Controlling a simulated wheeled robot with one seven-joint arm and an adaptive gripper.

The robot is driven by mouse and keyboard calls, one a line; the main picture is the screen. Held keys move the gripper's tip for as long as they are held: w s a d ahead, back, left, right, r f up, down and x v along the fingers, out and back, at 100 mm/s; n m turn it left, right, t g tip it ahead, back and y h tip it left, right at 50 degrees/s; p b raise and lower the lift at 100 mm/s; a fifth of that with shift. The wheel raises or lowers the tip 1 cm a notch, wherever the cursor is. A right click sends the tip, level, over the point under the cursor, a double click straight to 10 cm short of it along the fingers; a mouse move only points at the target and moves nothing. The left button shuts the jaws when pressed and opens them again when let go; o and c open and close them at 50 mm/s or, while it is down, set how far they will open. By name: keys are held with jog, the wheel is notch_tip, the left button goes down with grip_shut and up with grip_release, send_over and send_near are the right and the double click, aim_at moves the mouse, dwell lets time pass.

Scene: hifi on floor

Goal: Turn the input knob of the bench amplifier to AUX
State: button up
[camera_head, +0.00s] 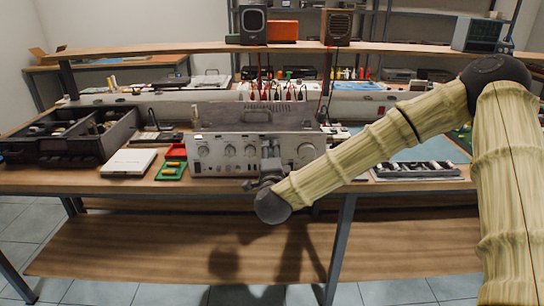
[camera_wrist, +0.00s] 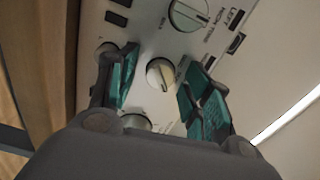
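The bench amplifier (camera_head: 257,139) stands on the workbench, its silver front panel facing me. My gripper (camera_head: 270,158) is in front of the panel's right half and hides part of it. In the wrist view my gripper (camera_wrist: 162,65) is open, with one teal-padded finger on each side of a small silver knob (camera_wrist: 160,75). The pads look apart from this knob. A larger knob (camera_wrist: 188,14) lies beyond the fingertips, and another knob (camera_wrist: 136,121) is partly hidden by the gripper body.
A black compartment tray (camera_head: 70,135), a white box (camera_head: 129,162) and a green and red tray (camera_head: 172,163) lie left of the amplifier. A tray of small parts (camera_head: 416,171) lies to the right. The workbench front edge (camera_head: 110,184) runs below the amplifier.

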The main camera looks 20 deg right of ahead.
jog(key=v, duration=1.2)
dwell(0.3)
